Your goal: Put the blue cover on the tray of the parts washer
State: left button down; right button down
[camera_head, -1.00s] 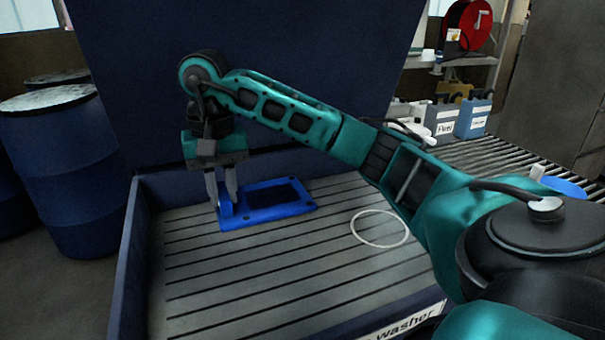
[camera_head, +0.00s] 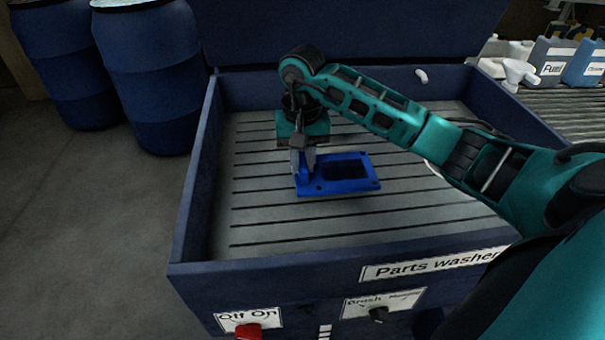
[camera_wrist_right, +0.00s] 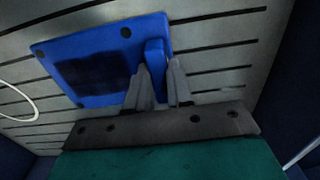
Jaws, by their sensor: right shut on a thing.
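The blue cover (camera_head: 350,174) is a flat plate with a dark rectangular middle and a raised tab at its left end. It is over the slatted grey tray (camera_head: 270,215) of the parts washer and looks level; I cannot tell whether it touches the slats. My right gripper (camera_head: 303,164) points down and is shut on the tab. In the right wrist view the fingers (camera_wrist_right: 160,82) sit on both sides of the tab of the cover (camera_wrist_right: 98,65). My left gripper is not in view.
The washer's dark blue walls (camera_head: 192,185) surround the tray, with the raised lid (camera_head: 350,30) behind. A white ring (camera_wrist_right: 18,100) lies near the cover. Blue drums (camera_head: 150,75) stand at left. The washer front has a red switch (camera_head: 248,331). Free slats surround the cover.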

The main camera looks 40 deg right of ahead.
jog(key=shift+f, duration=1.9)
jog(key=shift+f, duration=0.1)
jog(key=c, duration=1.5)
grip_release()
jog(key=shift+f, duration=0.15)
jog(key=o, duration=0.5)
notch_tip(320, 180, up, 12)
jog(key=shift+r, duration=0.2)
jog(key=shift+s, duration=0.1)
